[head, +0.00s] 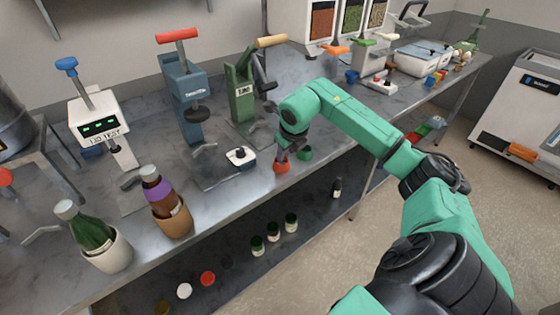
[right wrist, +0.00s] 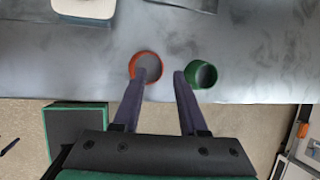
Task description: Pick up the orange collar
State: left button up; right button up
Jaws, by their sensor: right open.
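The orange collar (head: 282,168) stands on the metal bench near its front edge. In the right wrist view it is an open ring (right wrist: 160,66). A green collar (head: 305,154) stands just to its right, and it also shows in the right wrist view (right wrist: 201,74). My right gripper (head: 283,154) is low over the orange collar with its fingers pointing down. In the right wrist view the fingers (right wrist: 160,73) are apart with nothing held between them. The left finger overlaps the orange ring; I cannot tell whether it touches. My left gripper is not in view.
Green (head: 245,95) and blue (head: 182,95) presses stand behind. Bottles in cups (head: 108,250) are at the left. A lower shelf (head: 225,265) holds jars and lids.

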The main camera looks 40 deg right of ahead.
aim_at(286, 158)
jog(key=x, duration=0.3)
jog(key=shift+d+f+p, duration=0.1)
jog(key=shift+f+p, duration=0.1)
jog(key=shift+p, duration=0.15)
grip_shut()
jog(key=shift+s+r, duration=0.1)
